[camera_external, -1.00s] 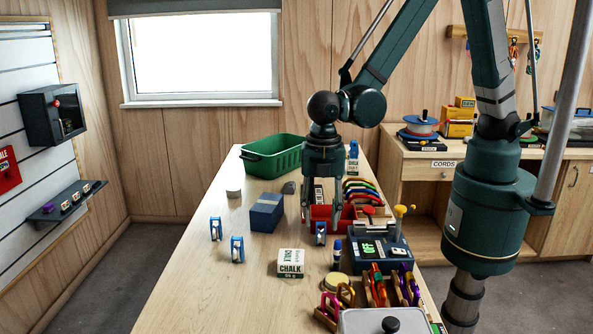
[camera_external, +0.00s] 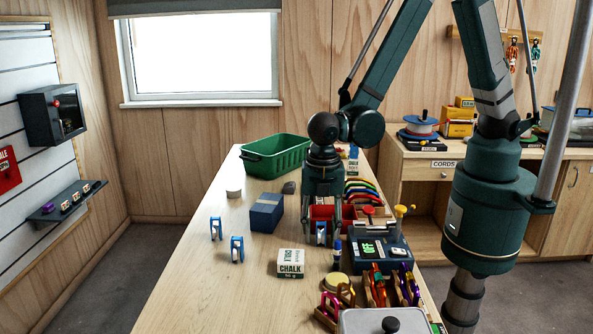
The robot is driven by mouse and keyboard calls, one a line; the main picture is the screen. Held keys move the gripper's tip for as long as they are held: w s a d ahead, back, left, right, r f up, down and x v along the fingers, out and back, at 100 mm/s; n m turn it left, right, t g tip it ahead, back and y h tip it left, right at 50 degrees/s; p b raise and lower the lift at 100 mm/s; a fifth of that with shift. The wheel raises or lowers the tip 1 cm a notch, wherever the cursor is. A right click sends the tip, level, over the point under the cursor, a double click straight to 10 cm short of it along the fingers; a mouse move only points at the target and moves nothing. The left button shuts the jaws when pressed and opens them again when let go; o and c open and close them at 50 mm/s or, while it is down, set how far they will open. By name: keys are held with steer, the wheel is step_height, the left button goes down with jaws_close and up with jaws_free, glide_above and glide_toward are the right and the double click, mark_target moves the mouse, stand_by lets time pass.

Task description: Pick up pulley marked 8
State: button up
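Several small blue-and-white pulleys stand on the wooden table. One pulley (camera_external: 216,229) is at the left, and another pulley (camera_external: 237,249) stands a little nearer the camera. A third pulley (camera_external: 320,234) stands in front of a red tray (camera_external: 348,212). The markings are too small to read, so I cannot tell which is 8. My gripper (camera_external: 322,236) points straight down over the third pulley. Its fingers are spread, one at each side of this pulley, and look open. Contact with it cannot be made out.
A blue box (camera_external: 266,213) and a chalk block (camera_external: 290,263) stand left of my gripper. A green bin (camera_external: 275,156) is at the back. The left front table is clear.

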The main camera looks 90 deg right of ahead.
mark_target(321, 222)
stand_by(0.5)
steer(key=c, duration=1)
steer(key=shift+r, duration=0.1)
steer(key=shift+r, duration=4.9)
